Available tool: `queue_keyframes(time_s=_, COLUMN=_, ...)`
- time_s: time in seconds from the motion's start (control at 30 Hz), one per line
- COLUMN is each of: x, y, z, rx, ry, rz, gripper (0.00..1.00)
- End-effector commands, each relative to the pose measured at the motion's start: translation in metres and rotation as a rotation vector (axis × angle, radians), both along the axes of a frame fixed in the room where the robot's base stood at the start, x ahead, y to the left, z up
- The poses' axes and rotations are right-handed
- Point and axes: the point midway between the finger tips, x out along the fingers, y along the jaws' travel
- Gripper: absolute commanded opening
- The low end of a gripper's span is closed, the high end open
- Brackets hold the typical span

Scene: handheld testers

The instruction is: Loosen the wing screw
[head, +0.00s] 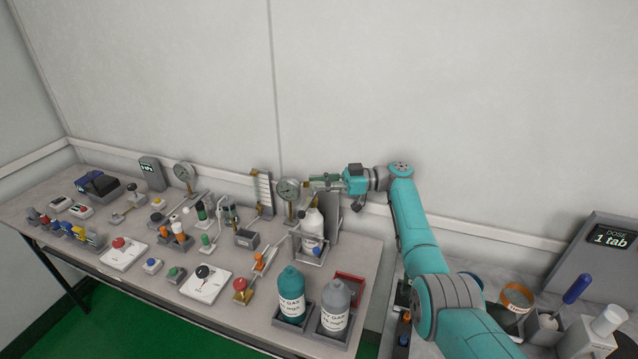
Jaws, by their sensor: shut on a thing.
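My gripper (311,184) reaches in from the right at the back of the long table, pointing left. It is shut, with its fingers beside a round dial gauge (288,188) and above a white bottle (312,222). The wing screw is too small and too covered by the fingers to make out clearly; what the jaws hold sits at the fingertips. A grey upright plate (330,212) stands just below and behind the gripper.
A teal bottle (291,290) and a grey bottle (334,300) stand in holders at the front. A red tray (349,288) is beside them. Several switches, levers and buttons crowd the table to the left. A right-hand bench holds a blue-handled screwdriver (577,288).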

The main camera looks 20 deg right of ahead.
Motion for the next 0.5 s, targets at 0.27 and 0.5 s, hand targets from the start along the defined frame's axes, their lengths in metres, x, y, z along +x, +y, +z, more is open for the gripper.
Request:
queue_keyframes(time_s=0.27, x=-0.0007, y=0.0009, z=-0.0032, rx=-0.001, ry=0.005, rz=0.002, gripper=0.42)
queue_keyframes(time_s=0.5, x=-0.0003, y=0.0005, z=-0.0012, rx=-0.001, ry=0.002, rz=0.000, gripper=0.42)
